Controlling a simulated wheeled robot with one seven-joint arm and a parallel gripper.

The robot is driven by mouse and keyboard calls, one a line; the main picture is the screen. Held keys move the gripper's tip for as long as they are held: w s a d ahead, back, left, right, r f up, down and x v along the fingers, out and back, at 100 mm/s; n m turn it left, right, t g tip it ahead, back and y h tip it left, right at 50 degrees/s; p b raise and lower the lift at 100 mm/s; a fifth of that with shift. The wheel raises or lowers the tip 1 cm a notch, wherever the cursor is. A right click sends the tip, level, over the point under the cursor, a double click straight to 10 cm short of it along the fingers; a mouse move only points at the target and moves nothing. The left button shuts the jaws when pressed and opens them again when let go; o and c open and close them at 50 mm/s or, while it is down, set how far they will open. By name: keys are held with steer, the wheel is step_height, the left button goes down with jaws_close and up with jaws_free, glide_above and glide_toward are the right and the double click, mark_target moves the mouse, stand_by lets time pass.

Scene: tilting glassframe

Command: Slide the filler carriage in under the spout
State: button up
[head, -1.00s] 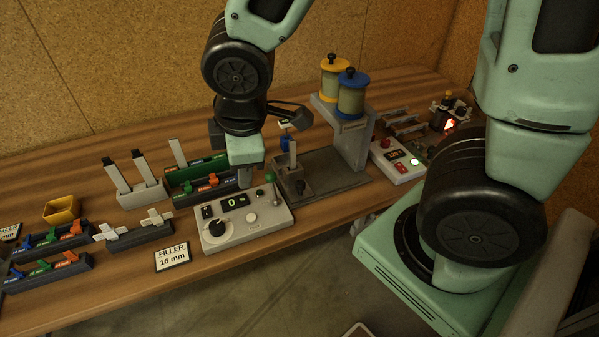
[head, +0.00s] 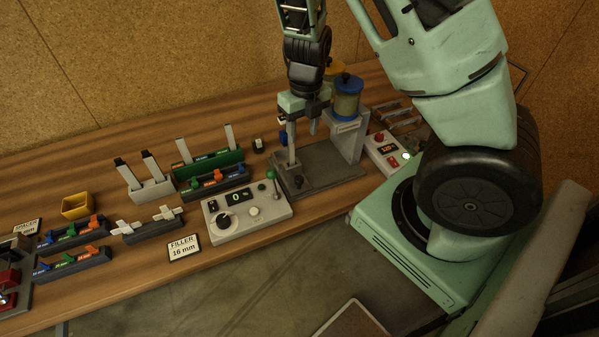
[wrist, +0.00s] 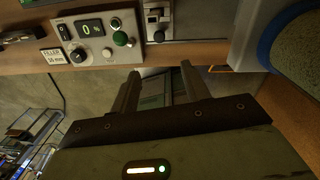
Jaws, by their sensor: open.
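The filler carriage (head: 287,183) is a grey block with a dark knob, at the left end of the dark filler base plate (head: 335,172). The grey filler stand (head: 347,143) with the blue-lidded canister (head: 347,100) is to the right, apart from the carriage. The spout itself is hard to make out.
A control box (head: 247,210) with a dial, a green-knobbed lever and a display reading 0 stands left of the carriage. A red-buttoned box (head: 387,157) stands right of the stand. Racks with coloured clips (head: 75,235) fill the left. A sign (head: 184,247) reads FILLER 16 mm.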

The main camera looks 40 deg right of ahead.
mark_target(300, 178)
steer(key=f+b, duration=0.2)
steer(key=f, duration=0.3)
steer(key=f+b, duration=0.2)
steer(key=f, duration=0.4)
steer(key=a+f+b, duration=0.1)
steer(key=f+b, duration=0.1)
steer(key=f, duration=0.4)
steer(key=shift+c, duration=0.4)
steer(key=shift+d, duration=0.1)
jaws_close()
